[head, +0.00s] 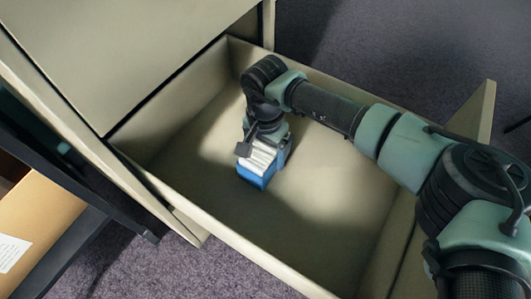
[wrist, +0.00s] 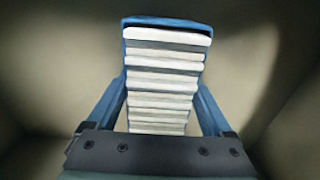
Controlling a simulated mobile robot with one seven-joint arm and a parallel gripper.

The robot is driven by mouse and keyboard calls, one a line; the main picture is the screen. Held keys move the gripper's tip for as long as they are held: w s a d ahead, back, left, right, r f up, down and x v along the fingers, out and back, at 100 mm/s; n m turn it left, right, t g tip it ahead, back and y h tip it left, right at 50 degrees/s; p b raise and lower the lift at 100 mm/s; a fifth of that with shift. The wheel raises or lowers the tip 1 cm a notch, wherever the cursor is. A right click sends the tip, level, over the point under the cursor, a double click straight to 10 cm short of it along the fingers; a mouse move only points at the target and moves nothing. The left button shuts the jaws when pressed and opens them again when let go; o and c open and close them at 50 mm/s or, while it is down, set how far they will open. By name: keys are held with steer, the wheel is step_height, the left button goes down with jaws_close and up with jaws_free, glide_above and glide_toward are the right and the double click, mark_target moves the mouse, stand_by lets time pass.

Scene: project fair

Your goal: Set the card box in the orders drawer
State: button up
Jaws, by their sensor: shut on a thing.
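The card box (head: 262,162) is a small blue box packed with white cards. My gripper (head: 258,148) is shut on it, pointing down inside the open drawer (head: 320,205). In the wrist view the box (wrist: 166,75) fills the middle, with white card edges in a row and a blue rim. The gripper's blue fingers (wrist: 160,105) flank the box on both sides. The drawer is beige and otherwise looks empty. I cannot tell whether the box touches the drawer floor. No label naming the drawer shows.
The beige cabinet (head: 120,50) stands at the upper left, its drawer pulled out. A dark shelf with a cardboard box (head: 38,225) is at the lower left. Drawer walls surround the gripper. Free drawer floor lies around the box. Carpet (head: 400,40) lies beyond.

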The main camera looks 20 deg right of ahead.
steer(key=o, duration=1.5)
step_height(320, 180, up, 12)
steer(key=p, duration=0.6)
steer(key=shift+r, duration=0.1)
